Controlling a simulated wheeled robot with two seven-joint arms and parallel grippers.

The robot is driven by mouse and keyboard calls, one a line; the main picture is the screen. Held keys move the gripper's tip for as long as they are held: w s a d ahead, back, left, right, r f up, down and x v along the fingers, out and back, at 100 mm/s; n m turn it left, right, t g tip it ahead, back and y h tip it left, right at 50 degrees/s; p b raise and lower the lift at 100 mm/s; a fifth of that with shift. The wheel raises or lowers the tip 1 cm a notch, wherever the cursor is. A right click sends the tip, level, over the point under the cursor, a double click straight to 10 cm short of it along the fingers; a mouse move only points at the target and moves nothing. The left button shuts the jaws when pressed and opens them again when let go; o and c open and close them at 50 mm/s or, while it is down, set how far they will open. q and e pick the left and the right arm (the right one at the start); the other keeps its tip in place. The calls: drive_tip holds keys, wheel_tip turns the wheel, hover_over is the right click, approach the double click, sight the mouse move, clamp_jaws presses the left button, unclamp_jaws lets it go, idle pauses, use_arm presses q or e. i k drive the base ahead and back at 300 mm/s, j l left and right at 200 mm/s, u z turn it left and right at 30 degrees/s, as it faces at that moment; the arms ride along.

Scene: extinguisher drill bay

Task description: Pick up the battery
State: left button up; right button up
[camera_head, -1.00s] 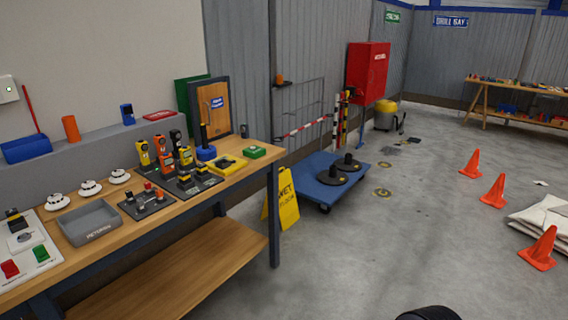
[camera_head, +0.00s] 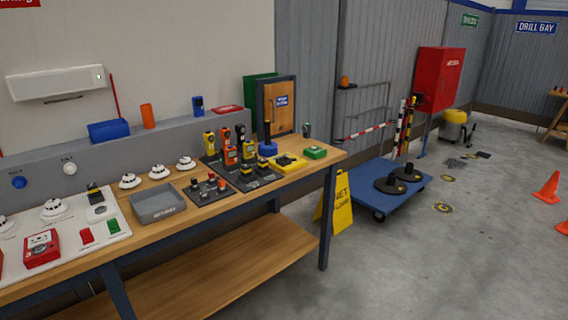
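I cannot tell for sure which thing is the battery. A small black block with a yellowish part (camera_head: 95,193) sits on the white board at the left of the workbench. Two similar black and yellow blocks sit on a dark base farther right, one nearer (camera_head: 246,171) and one beside it (camera_head: 262,165). Behind them stand several upright handheld devices, such as an orange one (camera_head: 230,154) and a yellow one (camera_head: 209,143). Neither of my grippers is in view.
The workbench (camera_head: 190,218) also holds a grey tray (camera_head: 158,205), white detectors (camera_head: 187,163), a red box (camera_head: 41,248) and a green box (camera_head: 315,152). A yellow floor sign (camera_head: 342,205) and a blue trolley (camera_head: 415,189) stand right of it. Floor at the lower right is clear.

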sight(246, 169)
drive_tip(key=i+j+z, duration=0.45)
drive_tip(key=i+j, duration=0.15)
drive_tip(key=i, duration=0.4)
drive_tip(key=i+j+z, duration=0.45)
drive_tip(key=i+j, duration=0.5)
